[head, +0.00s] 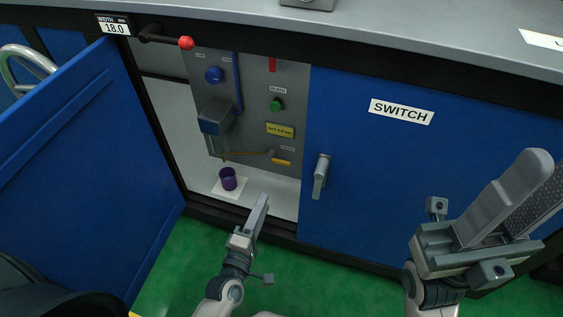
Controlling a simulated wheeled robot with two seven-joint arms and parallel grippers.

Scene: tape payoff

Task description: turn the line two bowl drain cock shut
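Inside the open cabinet a grey panel (259,95) carries a grey-blue bowl unit (215,117). A purple cup (228,180) stands under the bowl on a white pad (229,190). My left gripper (262,201) is in front of the cabinet opening, below and apart from the lever, seen edge-on. My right gripper (520,190) is open and empty at the right.
A blue door (75,165) stands swung open at the left. A closed blue door (385,170) with a grey handle (320,176) and SWITCH label is at the right. A red-tipped lever (185,43) projects above the opening. Green floor (180,260) lies in front.

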